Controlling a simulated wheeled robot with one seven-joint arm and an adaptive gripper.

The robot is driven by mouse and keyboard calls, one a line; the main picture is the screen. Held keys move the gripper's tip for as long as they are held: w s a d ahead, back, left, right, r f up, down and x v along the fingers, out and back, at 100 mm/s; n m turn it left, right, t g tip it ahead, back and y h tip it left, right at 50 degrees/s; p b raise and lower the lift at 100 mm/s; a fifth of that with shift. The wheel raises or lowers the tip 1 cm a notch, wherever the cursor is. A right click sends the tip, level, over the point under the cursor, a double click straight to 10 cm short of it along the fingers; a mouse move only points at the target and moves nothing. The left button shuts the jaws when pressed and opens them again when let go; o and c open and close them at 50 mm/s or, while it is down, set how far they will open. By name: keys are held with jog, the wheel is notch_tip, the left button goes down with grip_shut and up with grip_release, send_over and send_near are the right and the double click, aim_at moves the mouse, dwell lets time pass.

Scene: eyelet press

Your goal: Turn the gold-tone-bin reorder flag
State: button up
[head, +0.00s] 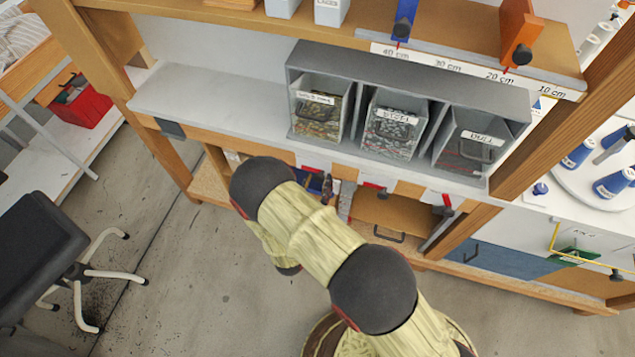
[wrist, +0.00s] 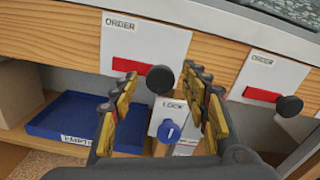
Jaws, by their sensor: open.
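Three bins stand in a grey rack; the left bin (head: 318,112) holds brassy-looking pieces, but its label is too small to read surely. Below it, a white card marked ORDER (wrist: 145,42) carries a red flag bar (wrist: 138,66) lying nearly level, with a black knob (wrist: 160,79) at its right end. My gripper (wrist: 164,84) is open, its yellow-padded fingertips on either side of this knob, with no clear contact. In the head view my gripper (head: 328,188) is at the left flag, partly hidden by my arm.
A second ORDER card with a red bar (wrist: 262,95) and black knob (wrist: 289,106) is close on the right. Below are a blue tray (wrist: 75,122) and a white box (wrist: 172,125) with a blue knob. The middle bin (head: 390,124) and right bin (head: 468,142) share the rack.

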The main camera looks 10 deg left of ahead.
jog(key=shift+c, duration=1)
grip_shut()
